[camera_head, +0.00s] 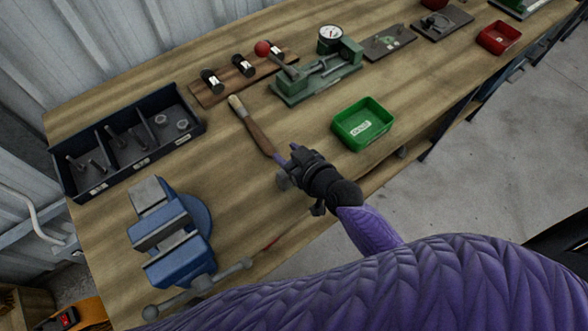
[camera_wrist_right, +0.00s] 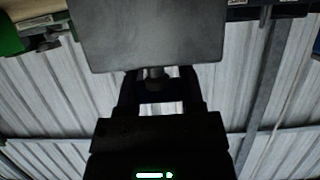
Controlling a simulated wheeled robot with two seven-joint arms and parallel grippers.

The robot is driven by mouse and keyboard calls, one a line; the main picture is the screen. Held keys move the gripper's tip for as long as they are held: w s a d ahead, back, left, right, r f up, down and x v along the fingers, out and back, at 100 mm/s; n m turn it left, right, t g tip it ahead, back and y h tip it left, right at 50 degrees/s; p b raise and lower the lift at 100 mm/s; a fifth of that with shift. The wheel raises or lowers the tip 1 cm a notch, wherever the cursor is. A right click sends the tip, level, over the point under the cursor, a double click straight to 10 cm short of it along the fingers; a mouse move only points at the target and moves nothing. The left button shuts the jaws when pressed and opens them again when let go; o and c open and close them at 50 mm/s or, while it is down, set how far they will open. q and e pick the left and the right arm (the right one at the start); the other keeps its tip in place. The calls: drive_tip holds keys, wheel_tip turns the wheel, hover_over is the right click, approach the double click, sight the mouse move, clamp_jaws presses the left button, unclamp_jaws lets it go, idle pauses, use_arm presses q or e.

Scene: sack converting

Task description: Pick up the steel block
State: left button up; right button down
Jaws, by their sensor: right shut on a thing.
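My right gripper (camera_head: 286,167) is over the front middle of the wooden bench, with its jaws pointing left. In the right wrist view, the same gripper (camera_wrist_right: 157,76) is shut on a plain grey steel block (camera_wrist_right: 148,36), whose flat face fills the top middle and hides the fingertips. In the head view only a small grey part of the block (camera_head: 283,183) shows beside the fingers. I cannot tell its exact height above the bench. My left gripper is not in view.
A green bin (camera_head: 345,138) stands to the right, a blue vise (camera_head: 170,235) to the left. A dark divided tray (camera_head: 75,187) and a green fixture (camera_head: 290,96) stand farther back on the bench (camera_head: 225,185).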

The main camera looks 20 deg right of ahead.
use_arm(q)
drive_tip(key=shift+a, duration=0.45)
use_arm(e)
drive_tip(key=shift+r, duration=0.1)
